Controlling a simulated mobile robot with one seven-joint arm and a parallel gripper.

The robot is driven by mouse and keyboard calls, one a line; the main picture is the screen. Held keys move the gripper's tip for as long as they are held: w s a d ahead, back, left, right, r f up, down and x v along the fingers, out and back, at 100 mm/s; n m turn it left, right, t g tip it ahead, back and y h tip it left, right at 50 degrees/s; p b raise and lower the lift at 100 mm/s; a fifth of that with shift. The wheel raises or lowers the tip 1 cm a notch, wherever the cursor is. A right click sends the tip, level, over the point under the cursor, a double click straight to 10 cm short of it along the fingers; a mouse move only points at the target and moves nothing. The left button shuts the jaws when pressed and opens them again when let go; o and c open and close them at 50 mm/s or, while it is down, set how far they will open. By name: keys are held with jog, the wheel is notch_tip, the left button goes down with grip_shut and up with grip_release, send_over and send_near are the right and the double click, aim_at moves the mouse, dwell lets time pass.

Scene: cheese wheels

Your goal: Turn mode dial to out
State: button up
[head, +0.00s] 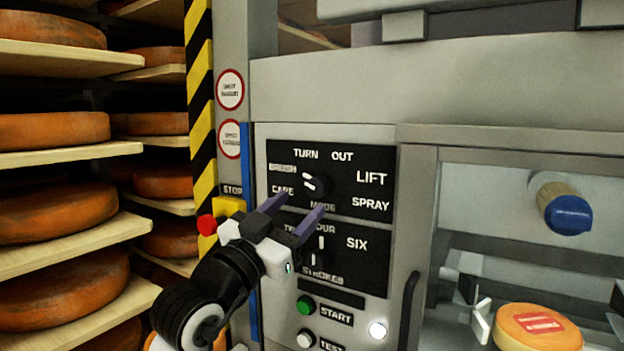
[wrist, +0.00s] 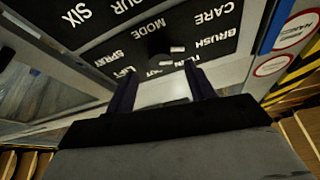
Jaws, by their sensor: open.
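The mode dial (head: 319,187) is a dark round knob with white marks, on a black plate (head: 379,190) labelled TURN, OUT, LIFT, SPRAY, CARE and BRUSH. Its white marks lie on the upper-left side, seemingly toward BRUSH; the exact setting is hard to tell. My gripper (head: 294,207) is open and empty, its two purple fingers pointing up toward the plate just below the dial. In the wrist view, the dial (wrist: 160,63) appears beyond and between the open fingers of my gripper (wrist: 161,84), apart from them.
A second dial (head: 320,250), for strokes, sits below, partly behind my gripper. Green START (head: 306,305) and white TEST (head: 306,338) buttons are lower. A red stop button (head: 207,225) is at left. A blue knob (head: 567,214) and cheese wheel (head: 538,328) are at right.

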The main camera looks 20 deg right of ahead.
aim_at(313, 191)
jog(key=p+x, duration=0.1)
jog(key=x, duration=0.4)
jog(key=shift+w+d+r+p, duration=0.1)
jog(key=shift+w+d+p, duration=0.15)
jog(key=shift+p, duration=0.1)
jog(key=c, duration=1)
jog(key=shift+o, duration=0.2)
